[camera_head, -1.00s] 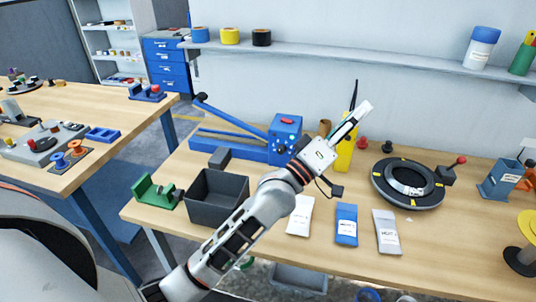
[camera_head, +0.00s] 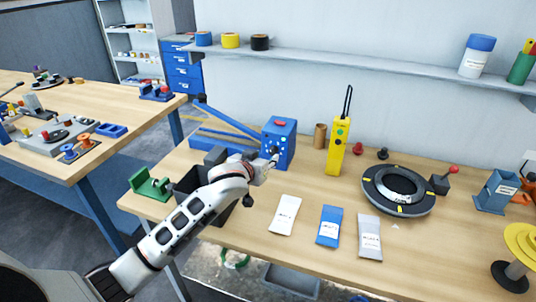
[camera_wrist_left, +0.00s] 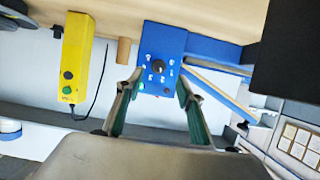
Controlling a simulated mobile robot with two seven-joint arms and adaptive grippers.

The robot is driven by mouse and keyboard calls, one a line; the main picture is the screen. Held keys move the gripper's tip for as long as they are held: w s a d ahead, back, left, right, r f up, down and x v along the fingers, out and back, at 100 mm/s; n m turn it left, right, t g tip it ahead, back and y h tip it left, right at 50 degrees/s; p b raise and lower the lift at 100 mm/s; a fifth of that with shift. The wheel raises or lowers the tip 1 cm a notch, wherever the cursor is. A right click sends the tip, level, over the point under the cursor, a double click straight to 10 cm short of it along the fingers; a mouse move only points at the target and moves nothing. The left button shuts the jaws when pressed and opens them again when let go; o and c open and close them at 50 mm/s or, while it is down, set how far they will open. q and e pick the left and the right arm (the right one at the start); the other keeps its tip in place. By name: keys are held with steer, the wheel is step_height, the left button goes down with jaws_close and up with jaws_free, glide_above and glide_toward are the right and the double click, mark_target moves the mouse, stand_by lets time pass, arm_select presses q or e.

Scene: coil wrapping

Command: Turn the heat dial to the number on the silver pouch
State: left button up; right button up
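The silver pouch (camera_head: 369,238) lies on the bench, right of a blue pouch (camera_head: 329,227) and a white pouch (camera_head: 285,215). Its label is too small to read. The blue sealer box (camera_head: 281,140) stands at the back of the bench. In the left wrist view the box (camera_wrist_left: 165,40) shows a dark round dial (camera_wrist_left: 158,67) ringed by white marks. My left gripper (camera_head: 268,166) is at the front of the box. In the wrist view it (camera_wrist_left: 158,90) is open and empty, its fingers either side of the dial. Contact cannot be told. My right gripper is out of view.
A yellow controller (camera_head: 338,145) with a cable and a brown cylinder (camera_head: 320,135) stand right of the box. A dark bin (camera_head: 186,184) sits partly behind my left arm. A black ring turntable (camera_head: 370,200) is at the right. Bench room is free in front of the controller.

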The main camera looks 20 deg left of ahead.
mark_target(272, 152)
arm_select(q)
steer(key=shift+x, duration=3.4)
steer(key=shift+c, duration=0.5)
jaws_close()
